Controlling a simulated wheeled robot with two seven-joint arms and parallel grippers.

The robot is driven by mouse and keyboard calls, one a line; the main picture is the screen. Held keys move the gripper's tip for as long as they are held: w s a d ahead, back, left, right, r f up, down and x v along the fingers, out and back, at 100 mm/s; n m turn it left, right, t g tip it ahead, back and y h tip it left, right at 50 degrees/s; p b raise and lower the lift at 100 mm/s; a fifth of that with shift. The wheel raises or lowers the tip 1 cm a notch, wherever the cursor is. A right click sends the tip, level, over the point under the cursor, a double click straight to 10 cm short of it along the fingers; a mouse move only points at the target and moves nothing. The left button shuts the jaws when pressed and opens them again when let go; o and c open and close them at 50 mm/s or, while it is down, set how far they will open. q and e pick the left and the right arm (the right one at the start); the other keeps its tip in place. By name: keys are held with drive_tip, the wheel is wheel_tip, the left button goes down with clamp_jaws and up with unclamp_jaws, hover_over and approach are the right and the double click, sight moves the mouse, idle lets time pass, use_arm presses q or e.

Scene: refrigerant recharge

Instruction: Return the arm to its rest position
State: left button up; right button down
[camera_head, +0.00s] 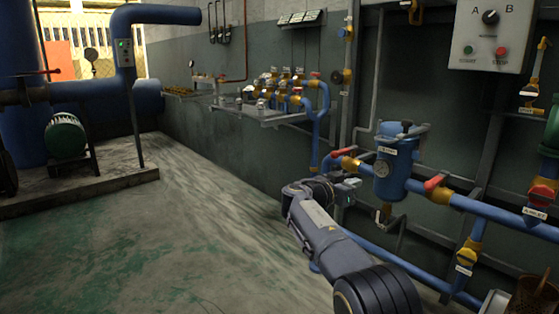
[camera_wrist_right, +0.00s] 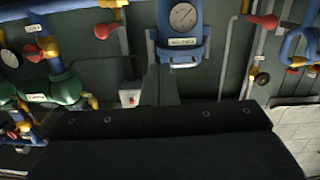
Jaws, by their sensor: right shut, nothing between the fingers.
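My right arm (camera_head: 335,245) reaches in from the lower right in the head view, stretched forward over the floor. Its gripper (camera_head: 352,188) is at the far end, in front of the wall piping and just left of the blue canister. The gripper looks small and partly hidden against the pipes; it is shut with nothing held. In the right wrist view a wide black part of my gripper (camera_wrist_right: 165,145) fills the bottom, with pipes and a gauge beyond it. My left gripper is not in view.
A blue canister (camera_head: 392,172) with a gauge, also in the wrist view (camera_wrist_right: 181,30), and red-handled valves (camera_head: 436,183) stand close by my right gripper. A control box (camera_head: 487,35) hangs above. A valve shelf (camera_head: 262,114) is further back. Floor at left (camera_head: 150,240) is clear.

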drive_tip(key=s+d+f+n+g+y+p, duration=0.1)
drive_tip(key=s+d+f+g+y, duration=0.25)
drive_tip(key=s+d, duration=0.5)
drive_tip(key=s+d+f+n+g+y+p, duration=0.15)
drive_tip(key=s+d+y, duration=0.25)
drive_tip(key=s+d, duration=0.45)
drive_tip(key=s+a+f+n+y+p, duration=0.1)
drive_tip(key=s+a+f+n+y, duration=0.15)
drive_tip(key=s+a, duration=0.6)
drive_tip(key=s+a+f+n+y+p, duration=0.1)
drive_tip(key=s+a+f+n+y, duration=0.2)
drive_tip(key=s, duration=1.1)
drive_tip(key=s+a+f+n+y+p, duration=0.1)
drive_tip(key=s+a+y, duration=0.4)
drive_tip(key=s, duration=0.6)
wheel_tip(320, 180, up, 37)
drive_tip(key=p, duration=3.6)
drive_tip(key=shift+h+p, duration=0.3)
drive_tip(key=shift+p, duration=0.05)
drive_tip(key=shift+d+f+m, duration=0.1)
drive_tip(key=shift+m, duration=0.2)
